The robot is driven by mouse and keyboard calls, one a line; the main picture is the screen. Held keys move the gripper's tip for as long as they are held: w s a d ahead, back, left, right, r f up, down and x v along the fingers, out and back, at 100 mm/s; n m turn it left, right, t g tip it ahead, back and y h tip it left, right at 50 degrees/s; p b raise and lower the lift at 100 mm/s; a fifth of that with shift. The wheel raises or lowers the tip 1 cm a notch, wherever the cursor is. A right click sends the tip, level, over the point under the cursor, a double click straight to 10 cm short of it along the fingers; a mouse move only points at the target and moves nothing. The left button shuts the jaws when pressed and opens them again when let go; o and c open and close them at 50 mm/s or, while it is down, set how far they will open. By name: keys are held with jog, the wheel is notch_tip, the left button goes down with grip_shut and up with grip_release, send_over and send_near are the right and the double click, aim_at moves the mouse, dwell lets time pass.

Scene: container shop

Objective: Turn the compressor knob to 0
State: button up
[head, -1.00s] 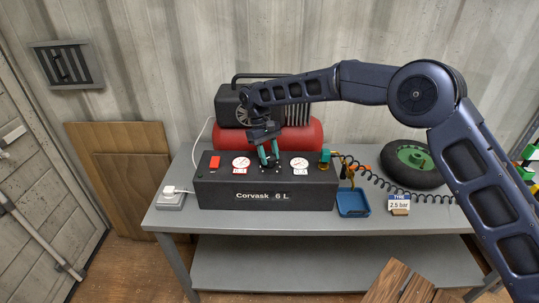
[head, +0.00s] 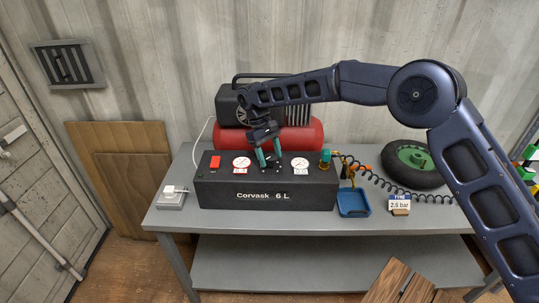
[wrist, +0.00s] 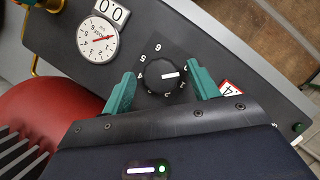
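The compressor knob (wrist: 157,84) is a black round dial with a white pointer and a ring of white numbers. In the wrist view, its pointer faces right, toward the low-number end; the exact reading is hard to tell. The knob sits on top of the black compressor box (head: 215,192), between two gauges. My gripper (wrist: 162,88) is open, with one teal finger on each side of the knob and visible gaps to it. In the head view, my gripper (head: 269,158) hangs over the panel and largely hides the knob.
The left gauge (head: 241,163), the right gauge (head: 299,163) and a red switch (head: 215,162) flank the knob. A red tank (head: 230,139) stands behind. A brass fitting with a teal cap (head: 325,157), a blue tray (head: 353,203) and a wheel (head: 411,160) are to the right.

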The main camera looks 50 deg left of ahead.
jog(key=v, duration=1)
jog(key=shift+a+r, duration=0.25)
jog(key=shift+r, duration=0.1)
dwell(0.4)
